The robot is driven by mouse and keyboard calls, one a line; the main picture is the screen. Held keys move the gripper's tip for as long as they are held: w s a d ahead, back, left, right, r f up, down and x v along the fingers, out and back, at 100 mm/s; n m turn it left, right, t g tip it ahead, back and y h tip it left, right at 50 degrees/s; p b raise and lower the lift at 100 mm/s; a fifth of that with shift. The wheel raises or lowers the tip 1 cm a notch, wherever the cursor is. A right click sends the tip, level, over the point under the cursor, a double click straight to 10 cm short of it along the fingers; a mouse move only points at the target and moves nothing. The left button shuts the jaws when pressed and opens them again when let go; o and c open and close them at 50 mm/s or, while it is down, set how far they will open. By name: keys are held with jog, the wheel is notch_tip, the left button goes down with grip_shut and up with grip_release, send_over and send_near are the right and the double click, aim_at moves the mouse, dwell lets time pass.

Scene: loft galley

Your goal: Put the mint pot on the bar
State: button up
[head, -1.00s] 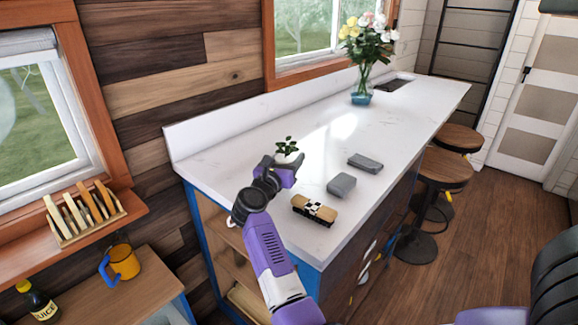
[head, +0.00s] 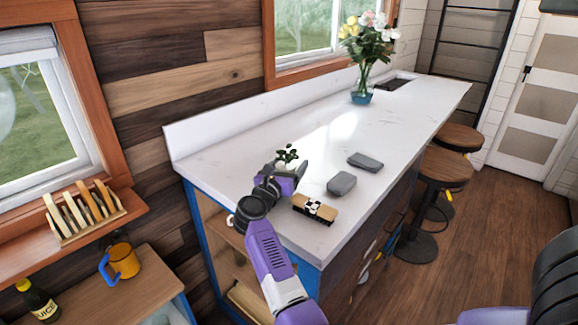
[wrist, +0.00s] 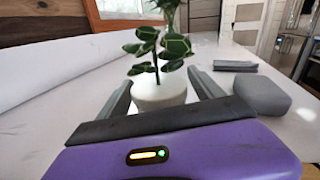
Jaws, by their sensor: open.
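The mint pot, a small white pot (wrist: 160,92) with dark green leaves (head: 287,154), stands upright on the white bar (head: 230,160). In the head view the pot itself is mostly hidden behind my gripper (head: 287,168). In the wrist view my gripper (wrist: 160,88) is open, with one finger on each side of the pot. I cannot tell whether either finger touches it.
To the right on the bar lie a grey rounded block (head: 341,183), a flat grey block (head: 365,161) and a tan brush-like item (head: 315,209). A flower vase (head: 362,88) stands farther back. Stools (head: 446,170) line the right side.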

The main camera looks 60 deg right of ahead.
jog(key=shift+r, duration=0.1)
jog(key=shift+r, duration=0.2)
jog(key=a, duration=0.4)
jog(key=a+b, duration=0.1)
jog(key=a, duration=0.3)
jog(key=s+a+b, duration=0.1)
jog(key=a, duration=0.3)
jog(key=shift+f, duration=0.15)
